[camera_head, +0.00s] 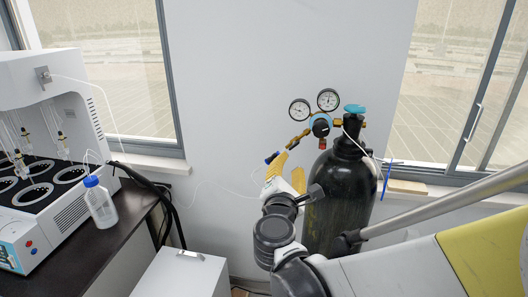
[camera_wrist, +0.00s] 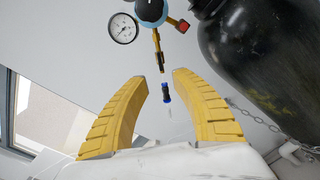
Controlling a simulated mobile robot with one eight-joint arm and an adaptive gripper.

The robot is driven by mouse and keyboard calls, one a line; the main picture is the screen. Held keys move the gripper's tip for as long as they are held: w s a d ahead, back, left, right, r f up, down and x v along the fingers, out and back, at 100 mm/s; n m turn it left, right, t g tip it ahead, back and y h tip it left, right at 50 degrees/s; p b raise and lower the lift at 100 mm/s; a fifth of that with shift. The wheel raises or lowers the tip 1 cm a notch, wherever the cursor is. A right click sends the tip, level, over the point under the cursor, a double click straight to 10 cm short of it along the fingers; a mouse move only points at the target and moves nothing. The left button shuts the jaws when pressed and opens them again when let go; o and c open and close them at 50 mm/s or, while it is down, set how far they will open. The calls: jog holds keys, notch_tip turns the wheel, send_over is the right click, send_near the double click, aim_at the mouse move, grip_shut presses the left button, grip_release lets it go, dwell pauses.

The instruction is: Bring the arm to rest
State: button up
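My gripper (camera_head: 277,165) has yellow fingers and is in front of the black gas cylinder (camera_head: 341,200), left of its upper part in the head view. In the wrist view my gripper (camera_wrist: 160,75) is open, with a wide gap between the fingertips and nothing held. Beyond the gap is a small blue and black connector (camera_wrist: 166,92), just below the brass outlet of the regulator (camera_wrist: 151,12). I cannot tell whether the gripper touches anything in the head view.
The regulator's gauges (camera_head: 328,99) and a blue valve knob (camera_head: 354,108) sit on top of the cylinder. A white multi-position distiller (camera_head: 60,80) and a wash bottle (camera_head: 99,203) stand on the dark bench (camera_head: 85,262) at left. A white box (camera_head: 180,272) is below. A chain (camera_wrist: 250,115) is beside the cylinder.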

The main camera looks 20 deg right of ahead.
jog(key=shift+s+a, duration=0.2)
jog(key=shift+s, duration=0.1)
jog(key=s+f+m+g+y+b, duration=0.25)
jog(key=s+f+m+g, duration=0.25)
jog(key=s+f+m, duration=0.5)
jog(key=s+a+f+m+g+y, duration=0.3)
jog(key=s+a+m+y, duration=0.3)
jog(key=a+m, duration=0.4)
jog(key=shift+s+a+f+y+b, duration=0.35)
jog(key=shift+s+a+f+y, duration=0.1)
jog(key=shift+a+y, duration=0.25)
